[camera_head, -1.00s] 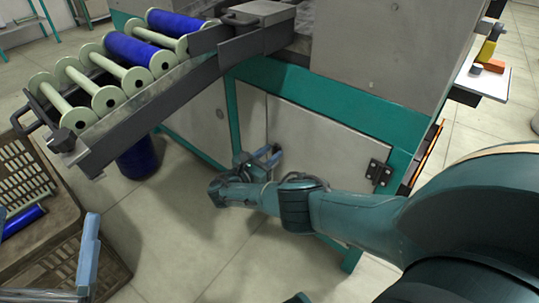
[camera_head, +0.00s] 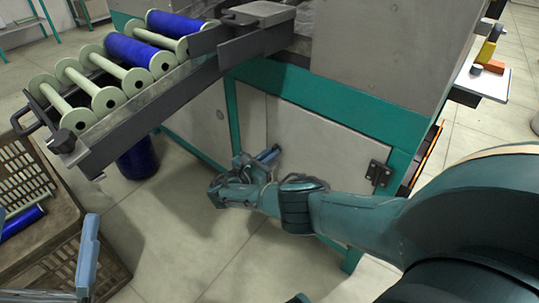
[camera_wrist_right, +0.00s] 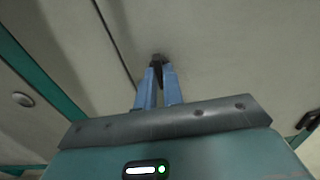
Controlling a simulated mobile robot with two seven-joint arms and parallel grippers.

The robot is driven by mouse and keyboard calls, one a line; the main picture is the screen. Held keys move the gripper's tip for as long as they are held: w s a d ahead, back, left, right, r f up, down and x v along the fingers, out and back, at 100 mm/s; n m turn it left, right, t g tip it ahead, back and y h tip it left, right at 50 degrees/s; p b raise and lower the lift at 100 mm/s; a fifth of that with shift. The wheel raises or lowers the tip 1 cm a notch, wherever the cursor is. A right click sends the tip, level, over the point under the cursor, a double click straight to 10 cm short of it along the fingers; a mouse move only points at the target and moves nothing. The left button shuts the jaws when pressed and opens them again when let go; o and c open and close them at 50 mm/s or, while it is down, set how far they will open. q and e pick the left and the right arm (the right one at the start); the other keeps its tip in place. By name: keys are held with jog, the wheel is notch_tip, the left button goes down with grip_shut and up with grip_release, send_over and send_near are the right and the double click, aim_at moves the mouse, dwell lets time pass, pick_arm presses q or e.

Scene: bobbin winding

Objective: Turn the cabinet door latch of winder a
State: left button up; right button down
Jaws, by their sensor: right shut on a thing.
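The grey cabinet door (camera_head: 325,140) of the winder is closed, low on the teal frame. Its dark latch (camera_wrist_right: 157,59) shows in the right wrist view, near the door's seam. My right gripper (camera_wrist_right: 158,72) is shut on the latch, its two blue fingers on either side, hiding part of it. In the head view the right gripper (camera_head: 267,155) is at the door's left edge, and the latch is hidden there. My left gripper (camera_head: 45,235) is at the lower left, far from the door, with its fingers wide apart and nothing visible between them.
A sloping rack (camera_head: 150,105) with pale green and blue bobbins juts out at upper left. A brown crate (camera_head: 115,275) stands below at left. A black hinge (camera_head: 379,172) is at the door's right edge. The floor in front is clear.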

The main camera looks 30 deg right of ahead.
jog(key=m, duration=0.4)
jog(key=m+b, duration=0.1)
jog(key=m, duration=0.4)
jog(key=shift+f+m, duration=0.1)
jog(key=shift+m, duration=0.3)
jog(key=m, duration=0.2)
jog(key=shift+m+b, duration=0.4)
pick_arm(q)
jog(key=r+m+h, duration=0.1)
jog(key=m+h, duration=0.1)
jog(key=r+m+h+b, duration=0.1)
jog(key=r+m+h, duration=0.1)
jog(key=shift+s+a+r, duration=0.1)
jog(key=shift+s+a, duration=0.05)
jog(key=shift+s, duration=0.25)
pick_arm(e)
jog(key=m, duration=0.4)
jog(key=shift+m, duration=0.3)
pick_arm(q)
jog(key=shift+m+g+h, duration=0.3)
pick_arm(e)
jog(key=c, duration=1.5)
grip_release()
